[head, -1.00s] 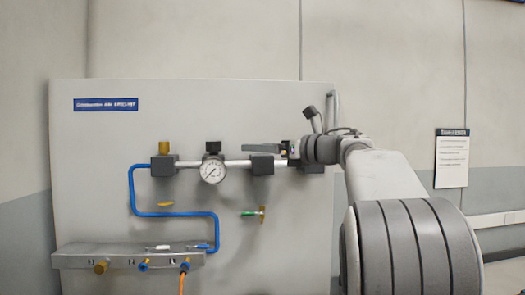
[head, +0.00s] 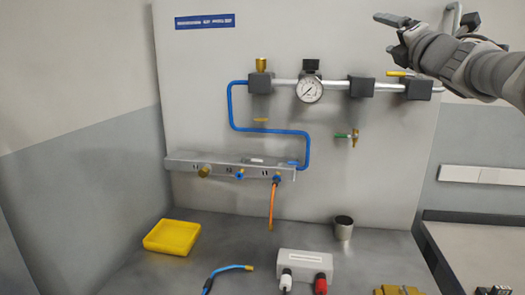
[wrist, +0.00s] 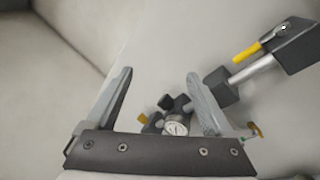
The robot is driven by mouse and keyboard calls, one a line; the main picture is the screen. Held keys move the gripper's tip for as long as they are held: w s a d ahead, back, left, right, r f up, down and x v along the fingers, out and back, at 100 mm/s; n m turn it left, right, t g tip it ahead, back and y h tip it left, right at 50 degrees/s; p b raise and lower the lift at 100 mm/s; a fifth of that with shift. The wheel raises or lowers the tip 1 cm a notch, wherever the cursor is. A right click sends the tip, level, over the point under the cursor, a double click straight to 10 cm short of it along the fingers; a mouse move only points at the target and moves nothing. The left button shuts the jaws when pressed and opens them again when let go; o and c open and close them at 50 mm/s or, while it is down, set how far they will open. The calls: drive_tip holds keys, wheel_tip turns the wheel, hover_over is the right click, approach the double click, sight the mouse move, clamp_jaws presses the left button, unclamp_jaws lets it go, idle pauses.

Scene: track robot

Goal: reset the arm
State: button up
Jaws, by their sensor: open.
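My gripper (head: 388,35) is at the upper right of the head view, in front of the grey panel (head: 195,100), with its fingers pointing left. In the wrist view my gripper (wrist: 158,76) shows two fingers standing wide apart with nothing between them. It is open and touches nothing that I can see. A yellow valve handle (head: 400,74) lies along the right end of the pipe, just below my gripper in the head view. The handle also shows at the upper right of the wrist view (wrist: 247,52).
A round gauge (head: 310,90) and blocks sit along the pipe; a blue tube (head: 270,129) loops to a manifold (head: 222,167). The bench holds a yellow tray (head: 172,237), a metal cup (head: 343,228) and a grey box (head: 305,264). The bench middle is mostly clear.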

drive_tip(key=s+a+f+m+g+p, duration=0.1)
drive_tip(key=s+a+f+m+g, duration=0.3)
drive_tip(key=s+f+m, duration=0.4)
drive_tip(key=s+a+f+m+g+h+p, duration=0.1)
drive_tip(key=s+a+f+m+g, duration=0.3)
drive_tip(key=s+f+m, duration=0.5)
drive_tip(key=s+a+f+m+g+h+p, duration=0.1)
drive_tip(key=s+a+f+m+g, duration=0.3)
drive_tip(key=s+f, duration=1.1)
wheel_tip(320, 180, down, 4)
drive_tip(key=m+g, duration=0.3)
drive_tip(key=m, duration=0.2)
drive_tip(key=shift+s+a+r, duration=0.15)
drive_tip(key=shift+a+r, duration=0.05)
drive_tip(key=shift+a, duration=0.2)
drive_tip(key=shift+c, duration=0.2)
